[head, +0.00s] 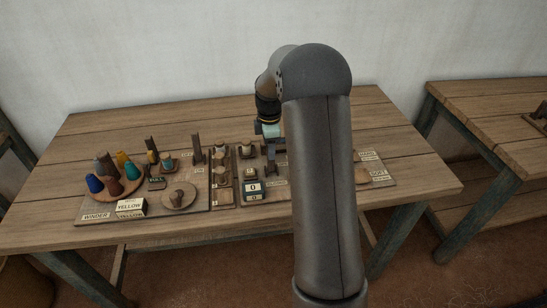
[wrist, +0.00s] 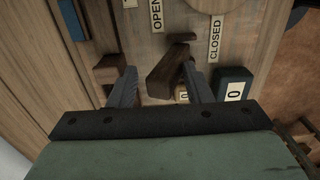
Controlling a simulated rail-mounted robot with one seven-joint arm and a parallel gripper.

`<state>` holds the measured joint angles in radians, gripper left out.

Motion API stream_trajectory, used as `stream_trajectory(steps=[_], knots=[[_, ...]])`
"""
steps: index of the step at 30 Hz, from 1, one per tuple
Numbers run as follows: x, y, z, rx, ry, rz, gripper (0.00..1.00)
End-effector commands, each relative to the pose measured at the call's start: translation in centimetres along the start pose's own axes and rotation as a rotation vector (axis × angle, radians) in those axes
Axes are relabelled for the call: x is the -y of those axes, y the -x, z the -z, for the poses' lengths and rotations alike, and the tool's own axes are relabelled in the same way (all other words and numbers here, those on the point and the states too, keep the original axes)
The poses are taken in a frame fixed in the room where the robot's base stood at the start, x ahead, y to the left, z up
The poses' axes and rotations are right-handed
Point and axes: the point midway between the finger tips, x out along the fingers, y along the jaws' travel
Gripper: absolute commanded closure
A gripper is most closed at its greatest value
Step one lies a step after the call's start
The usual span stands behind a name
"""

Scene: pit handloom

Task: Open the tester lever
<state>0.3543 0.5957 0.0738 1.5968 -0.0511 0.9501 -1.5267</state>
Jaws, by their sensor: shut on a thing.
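The tester lever (wrist: 167,72) is a dark brown wooden bar in the wrist view. It stands between the two fingers of my gripper (wrist: 158,74), close against the right finger, with a visible gap to the left one. My gripper is shut on it. The OPEN label (wrist: 156,14) lies up and left of the lever, and the CLOSED label (wrist: 216,38) lies up and right. In the head view my gripper (head: 272,139) is low over the board, and my arm hides much of the tester.
A blue counter block (wrist: 233,84) marked 0 stands right of my fingers, and a brown wooden block (wrist: 109,68) is by the left finger. In the head view a winder board (head: 97,216) with coloured cones is at left. The table's (head: 420,180) right end is clear.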

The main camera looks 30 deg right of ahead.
Motion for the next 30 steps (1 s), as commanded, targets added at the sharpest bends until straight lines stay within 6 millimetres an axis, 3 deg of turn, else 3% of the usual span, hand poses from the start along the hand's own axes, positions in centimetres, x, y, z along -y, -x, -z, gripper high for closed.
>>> stream_trajectory(steps=[3,4,17,30], knots=[[-0.1,-0.2,0.0,0.0,0.0,-0.003,0.62],[-0.1,-0.2,0.0,0.0,0.0,-0.003,0.55],[0.0,0.1,0.0,0.0,0.0,-0.001,0.55],[0.0,3.9,0.0,0.0,0.0,-0.002,0.55]])
